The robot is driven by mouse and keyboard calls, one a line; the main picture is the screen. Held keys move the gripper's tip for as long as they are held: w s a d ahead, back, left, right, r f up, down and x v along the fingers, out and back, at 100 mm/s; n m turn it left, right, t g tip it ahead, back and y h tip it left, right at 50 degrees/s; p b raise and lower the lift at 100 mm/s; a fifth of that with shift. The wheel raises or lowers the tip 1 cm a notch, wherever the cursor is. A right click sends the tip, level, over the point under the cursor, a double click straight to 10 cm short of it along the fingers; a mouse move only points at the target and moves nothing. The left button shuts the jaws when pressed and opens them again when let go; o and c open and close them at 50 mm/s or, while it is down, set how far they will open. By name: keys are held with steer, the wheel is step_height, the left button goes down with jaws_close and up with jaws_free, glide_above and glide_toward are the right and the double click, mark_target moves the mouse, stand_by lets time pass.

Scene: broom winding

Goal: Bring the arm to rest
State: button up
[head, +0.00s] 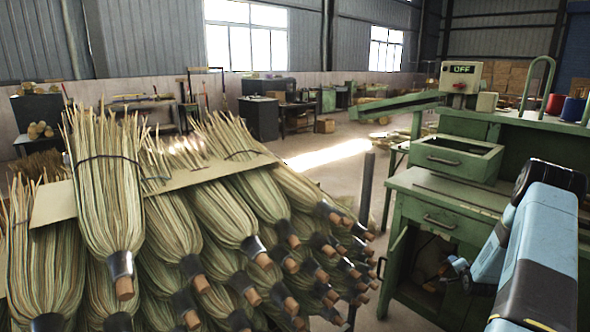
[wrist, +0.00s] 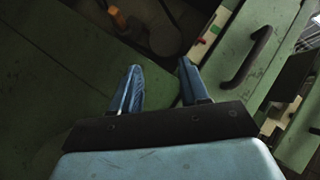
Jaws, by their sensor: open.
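My gripper (wrist: 159,68) shows in the wrist view with its two blue fingers apart and nothing between them. Beyond the fingers are green metal panels and a dark curved handle (wrist: 246,57) to their right. In the head view my light blue and black arm reaches in at the lower right, in front of the green machine bench (head: 450,203). The gripper's exact distance from the bench cannot be told.
A large stack of brooms (head: 110,190) fills the left of the head view, their wooden ends facing right. The bench carries a control box (head: 461,77) reading OFF and a green tray (head: 458,158). Open floor (head: 335,150) lies behind the stack.

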steer(key=a+r+n+g, duration=0.15)
steer(key=a+r, duration=0.35)
steer(key=r, duration=0.6)
steer(key=a+r+n+g, duration=0.1)
steer(key=a+r+n, duration=0.35)
steer(key=r, duration=0.75)
steer(key=s+a+r+n+g, duration=0.1)
steer(key=s+a+r, duration=0.3)
steer(key=a+r, duration=0.3)
steer(key=s+a+r+g, duration=0.1)
steer(key=s+a+r, duration=0.3)
steer(key=a+r, duration=0.3)
steer(key=s+a+r+n, duration=0.1)
steer(key=s+a+r, duration=0.25)
steer(key=s, duration=0.25)
steer(key=s+a+r+n+g+y, duration=0.1)
steer(key=s+a+r, duration=0.25)
steer(key=s, duration=0.25)
steer(key=s+a+r+n, duration=0.1)
steer(key=s+a+r, duration=0.25)
steer(key=s, duration=0.25)
steer(key=s+a+n+g+y, duration=0.1)
steer(key=s+a, duration=0.2)
steer(key=s, duration=0.7)
steer(key=s+a+n+g+y, duration=0.1)
steer(key=s+a, duration=0.3)
steer(key=s, duration=0.6)
steer(key=shift+r+n, duration=0.4)
steer(key=shift+n, duration=0.3)
